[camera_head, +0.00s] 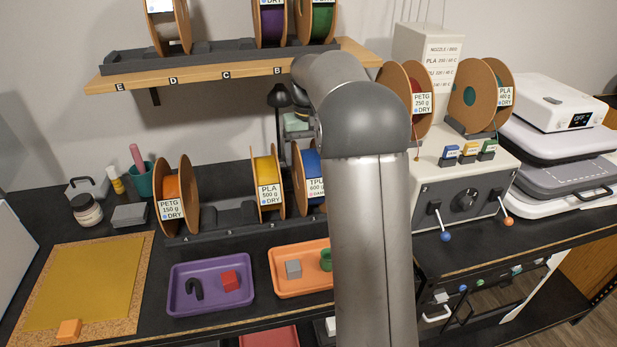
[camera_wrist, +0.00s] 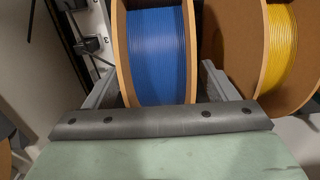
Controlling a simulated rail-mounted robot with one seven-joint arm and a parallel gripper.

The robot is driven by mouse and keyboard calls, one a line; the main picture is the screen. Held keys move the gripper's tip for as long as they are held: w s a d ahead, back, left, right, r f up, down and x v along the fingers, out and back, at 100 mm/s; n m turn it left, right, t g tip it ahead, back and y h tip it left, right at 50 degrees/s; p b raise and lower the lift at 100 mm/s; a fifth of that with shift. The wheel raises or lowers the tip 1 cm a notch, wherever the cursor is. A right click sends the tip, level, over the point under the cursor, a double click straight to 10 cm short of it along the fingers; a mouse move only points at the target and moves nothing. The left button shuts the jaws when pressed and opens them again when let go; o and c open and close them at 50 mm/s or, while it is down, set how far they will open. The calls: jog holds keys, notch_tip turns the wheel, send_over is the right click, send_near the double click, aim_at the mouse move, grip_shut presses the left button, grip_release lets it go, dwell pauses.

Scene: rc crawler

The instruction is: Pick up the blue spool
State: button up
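The blue spool (camera_wrist: 160,50) has tan cardboard flanges. In the head view the blue spool (camera_head: 313,166) stands upright in the dark shelf rack, labelled TPU, with its right part hidden behind my arm. In the wrist view my gripper (camera_wrist: 160,68) is open, with one grey finger on each side of the spool's flanges. I cannot tell whether the fingers touch them. In the head view the fingers are hidden; a pale green part of the gripper shows just above and behind the spool.
A yellow spool (camera_head: 267,182) stands close left of the blue one, and an orange spool (camera_head: 176,188) stands farther left. A wooden shelf (camera_head: 215,70) with spools hangs above. A purple tray (camera_head: 212,302) and an orange tray (camera_head: 300,284) lie in front. A grey machine (camera_head: 465,180) stands right.

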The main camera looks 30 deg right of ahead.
grip_shut()
jog(key=shift+r, duration=0.1)
jog(key=shift+r, duration=0.1)
